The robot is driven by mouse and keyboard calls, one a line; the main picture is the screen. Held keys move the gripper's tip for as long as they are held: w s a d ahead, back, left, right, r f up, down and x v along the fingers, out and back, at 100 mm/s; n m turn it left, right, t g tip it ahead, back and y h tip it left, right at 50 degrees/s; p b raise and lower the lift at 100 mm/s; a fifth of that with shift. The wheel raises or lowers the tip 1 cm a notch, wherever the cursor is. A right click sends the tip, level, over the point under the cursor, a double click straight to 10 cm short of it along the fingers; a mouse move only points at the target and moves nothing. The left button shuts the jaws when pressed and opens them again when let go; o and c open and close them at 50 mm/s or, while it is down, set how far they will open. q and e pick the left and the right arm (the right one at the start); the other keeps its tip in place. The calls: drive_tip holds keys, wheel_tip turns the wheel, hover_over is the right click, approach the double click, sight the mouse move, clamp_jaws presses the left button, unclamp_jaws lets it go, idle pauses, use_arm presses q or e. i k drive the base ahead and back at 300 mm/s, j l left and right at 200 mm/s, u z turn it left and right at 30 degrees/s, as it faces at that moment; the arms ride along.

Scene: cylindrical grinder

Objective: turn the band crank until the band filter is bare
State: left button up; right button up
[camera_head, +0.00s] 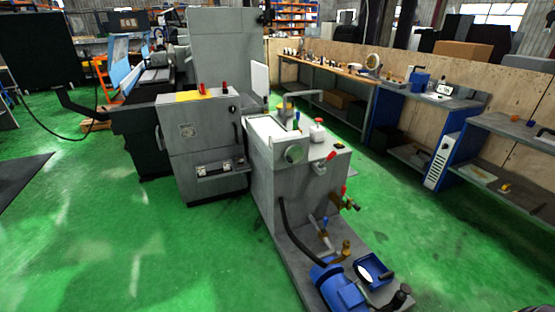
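A grey coolant tank unit (270,185) stands in the middle of the view. A white sheet (264,128), which looks like the band filter, lies across its top. I cannot tell how much of the band is covered. No crank handle can be made out for certain at this distance. Neither of my grippers is in view.
A blue motor pump (338,288) and a blue tray (374,270) sit on the tank's low base plate. Red-handled valves (345,193) stick out at the right. A grey cabinet (200,145) stands left of the tank. Green floor is clear at front left.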

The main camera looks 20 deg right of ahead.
sight(296, 153)
drive_tip(key=i+j, duration=0.2)
drive_tip(key=i, duration=0.15)
drive_tip(key=i+j, duration=0.25)
drive_tip(key=i+l, duration=0.25)
drive_tip(key=i, duration=0.15)
drive_tip(key=i+l+z, duration=0.1)
drive_tip(key=i+l, duration=0.15)
drive_tip(key=i, duration=0.15)
